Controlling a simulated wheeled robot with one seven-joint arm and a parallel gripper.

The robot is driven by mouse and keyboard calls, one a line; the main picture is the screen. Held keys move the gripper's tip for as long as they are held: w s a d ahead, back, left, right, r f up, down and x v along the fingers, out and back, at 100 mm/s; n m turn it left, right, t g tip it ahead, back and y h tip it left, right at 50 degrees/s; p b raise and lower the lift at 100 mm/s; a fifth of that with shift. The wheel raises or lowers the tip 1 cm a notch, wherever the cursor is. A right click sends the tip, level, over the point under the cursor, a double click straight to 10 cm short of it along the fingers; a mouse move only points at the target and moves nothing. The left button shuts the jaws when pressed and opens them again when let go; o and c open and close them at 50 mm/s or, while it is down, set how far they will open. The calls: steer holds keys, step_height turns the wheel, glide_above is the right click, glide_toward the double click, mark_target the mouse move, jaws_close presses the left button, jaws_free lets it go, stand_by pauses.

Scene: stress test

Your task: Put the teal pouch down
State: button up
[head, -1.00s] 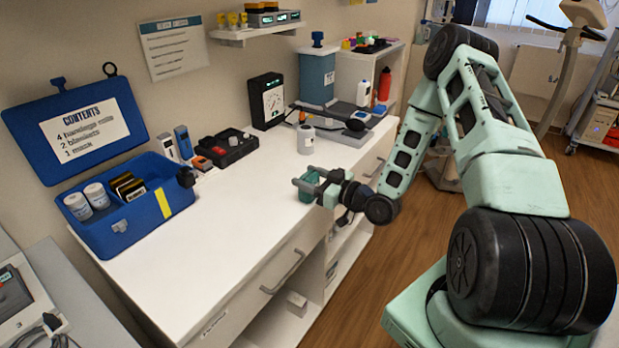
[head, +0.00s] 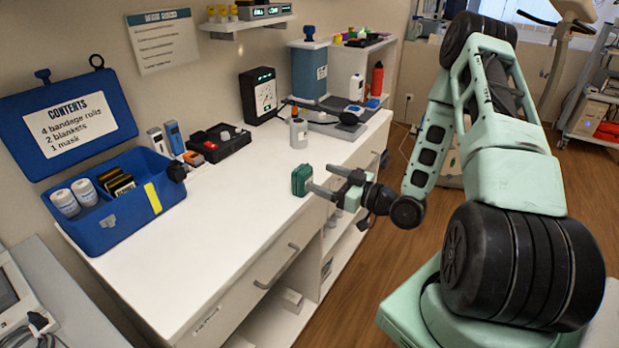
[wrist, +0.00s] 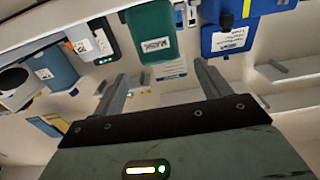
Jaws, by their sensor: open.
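The teal pouch (head: 301,180) stands on the white counter (head: 235,215), close to its front edge.
An open blue box (head: 100,235) with white rolls and dark packs is at the left. The counter left of the pouch is clear.

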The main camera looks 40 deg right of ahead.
steer(key=v, duration=0.4)
steer(key=shift+f+b, duration=0.1)
steer(key=shift+b, duration=0.3)
steer(key=shift+o, duration=0.4)
steer(key=shift+s+d, duration=0.1)
steer(key=shift+s, duration=0.2)
step_height(320, 180, up, 4)
steer(key=s+g+h+p, duration=0.1)
steer(key=s+g+p, duration=0.15)
steer(key=p, duration=0.35)
steer(key=b, duration=0.6)
glide_toward(297, 171)
steer(key=shift+g, duration=0.35)
steer(key=w, duration=0.1)
steer(key=w+f, duration=0.1)
steer(key=w, duration=0.1)
steer(key=w+f, duration=0.1)
steer(key=w, duration=0.1)
steer(key=shift+w+f, duration=0.15)
steer(key=shift+w, duration=0.05)
steer(key=shift+w+f, duration=0.2)
steer(key=shift+w, duration=0.25)
steer(key=x, duration=0.1)
steer(key=p+x, duration=0.1)
steer(key=x, duration=0.2)
steer(key=shift+w+a+r, duration=0.15)
steer(key=shift+a+r, duration=0.1)
steer(key=shift+w+a+f+p, duration=0.1)
steer(key=shift+w+f+p, duration=0.1)
steer(key=shift+w+p, duration=0.15)
